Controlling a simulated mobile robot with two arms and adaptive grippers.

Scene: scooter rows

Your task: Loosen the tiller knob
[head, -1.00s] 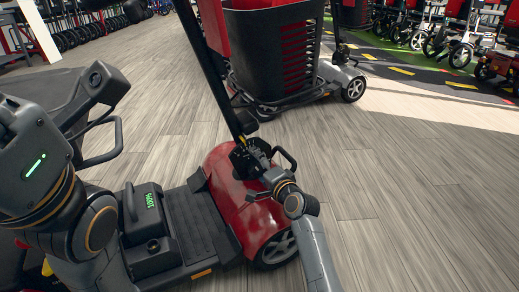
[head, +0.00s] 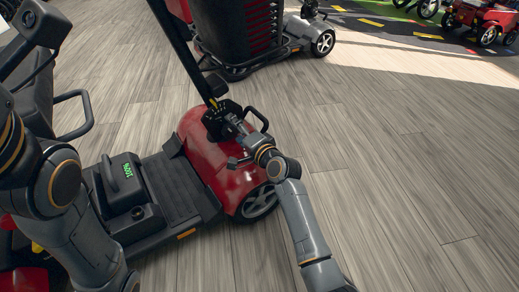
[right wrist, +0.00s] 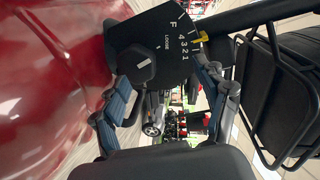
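No contact with the knob shows. In the head view my right gripper (head: 232,124) is at the tiller's foot on the red scooter (head: 214,172) and hides the knob there. The black tiller (head: 183,48) leans up to the left. My left gripper is not in view.
A battery pack (head: 122,184) with a green display stands on the scooter's deck. A black loop handle (head: 257,116) rises beside the right gripper. Another scooter with a silver body (head: 301,30) stands behind. The wooden floor to the right is clear.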

